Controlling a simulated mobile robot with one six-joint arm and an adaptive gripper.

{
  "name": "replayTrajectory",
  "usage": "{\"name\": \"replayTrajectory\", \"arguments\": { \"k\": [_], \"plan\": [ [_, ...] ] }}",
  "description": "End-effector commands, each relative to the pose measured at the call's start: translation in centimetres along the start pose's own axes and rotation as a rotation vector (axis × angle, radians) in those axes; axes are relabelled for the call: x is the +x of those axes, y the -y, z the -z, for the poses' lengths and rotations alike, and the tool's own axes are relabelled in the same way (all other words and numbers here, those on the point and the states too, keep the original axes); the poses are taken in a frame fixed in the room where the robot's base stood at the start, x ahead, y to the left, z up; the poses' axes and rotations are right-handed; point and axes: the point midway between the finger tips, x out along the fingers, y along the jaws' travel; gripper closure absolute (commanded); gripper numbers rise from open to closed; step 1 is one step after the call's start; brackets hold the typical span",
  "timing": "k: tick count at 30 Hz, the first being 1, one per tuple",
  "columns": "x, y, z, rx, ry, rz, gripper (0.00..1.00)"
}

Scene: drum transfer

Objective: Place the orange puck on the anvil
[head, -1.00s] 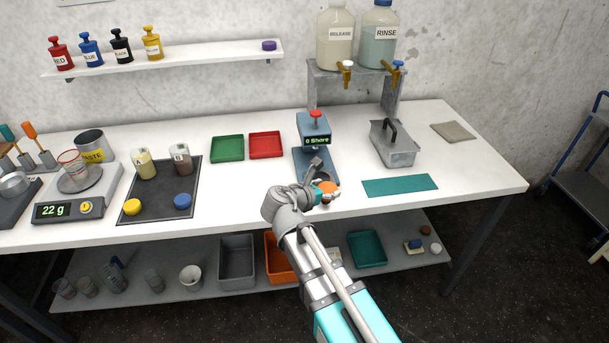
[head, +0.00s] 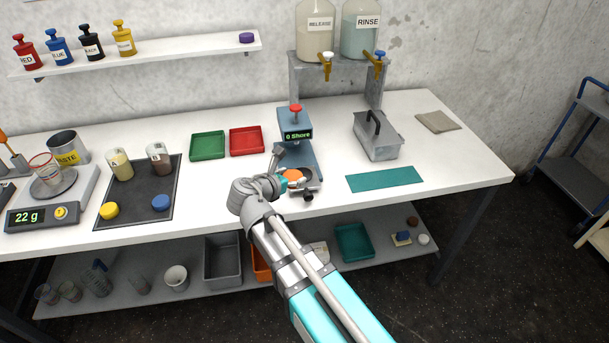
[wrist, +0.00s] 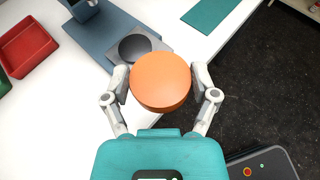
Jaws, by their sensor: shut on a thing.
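The orange puck (wrist: 161,81) is between the two fingers of my gripper (wrist: 160,85), which is shut on it, in the wrist view. The puck also shows in the head view (head: 293,175), partly covered by my gripper (head: 294,182). The anvil seems to be the dark round dish (wrist: 135,46) on the blue-grey base of the tester (wrist: 100,28), just beyond the puck in the wrist view. The puck appears held above the table's front edge, apart from the dish. The tester (head: 297,122) with a red knob and a "0 Shore" display stands behind my gripper in the head view.
A red tray (head: 246,140) and a green tray (head: 207,145) lie left of the tester. A teal mat (head: 385,179) and a grey metal box (head: 376,138) are to its right. A dark mat (head: 135,196) holds cups and pucks. A lower shelf (head: 200,268) carries bins.

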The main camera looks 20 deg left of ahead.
Motion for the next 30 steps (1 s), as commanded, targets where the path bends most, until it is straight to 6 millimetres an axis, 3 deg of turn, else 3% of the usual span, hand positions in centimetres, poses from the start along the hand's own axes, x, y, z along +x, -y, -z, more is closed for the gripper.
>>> {"name": "replayTrajectory", "arguments": {
  "k": [15,30],
  "plan": [
    [-2.7,-1.9,-3.2,-0.011,0.001,-0.025,0.72],
    [-3.0,-2.3,-3.4,-0.013,0.001,-0.031,0.72]
  ]
}}
